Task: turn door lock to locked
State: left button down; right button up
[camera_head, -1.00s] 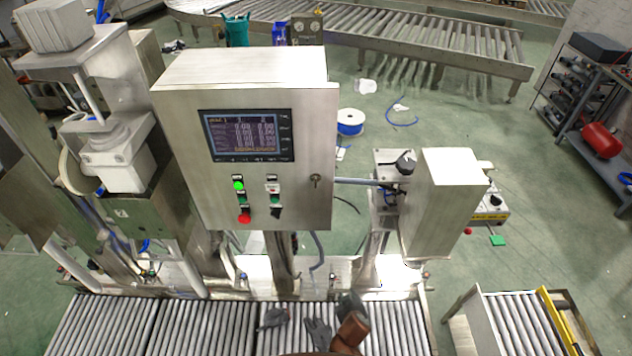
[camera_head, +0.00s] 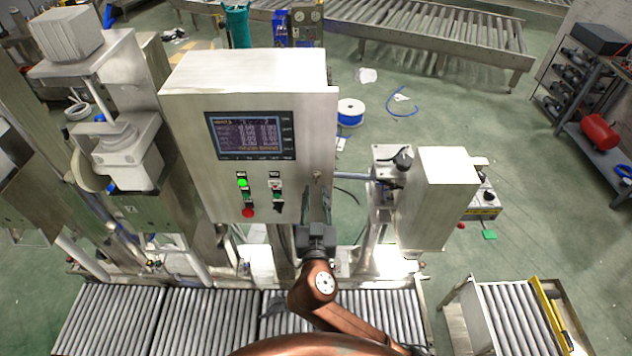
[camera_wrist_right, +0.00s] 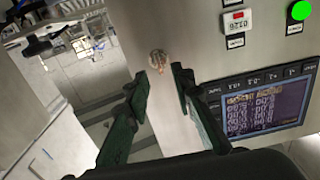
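The door lock (camera_head: 317,175) is a small round metal key lock on the right side of the front of a steel control cabinet (camera_head: 185,130). It also shows in the right wrist view (camera_wrist_right: 158,60), near the cabinet's edge; its exact turn is too small to read. My right gripper (camera_head: 317,190) is open, with dark fingers pointing at the cabinet just below the lock. In the right wrist view the gripper (camera_wrist_right: 160,76) has one finger on each side, and the lock appears just beyond the gap between the tips. No contact is visible. My left gripper is not in view.
The cabinet carries a screen (camera_head: 250,136), a green lamp (camera_head: 243,183) and a red button (camera_head: 248,212) left of the lock. A steel box (camera_head: 440,190) stands right of the cabinet. A roller conveyor (camera_head: 205,315) runs below.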

aim_at(316, 180)
jog(key=shift+w+p, duration=0.35)
jog(key=shift+w, duration=1.6)
jog(key=shift+c, duration=0.4)
grip_shut()
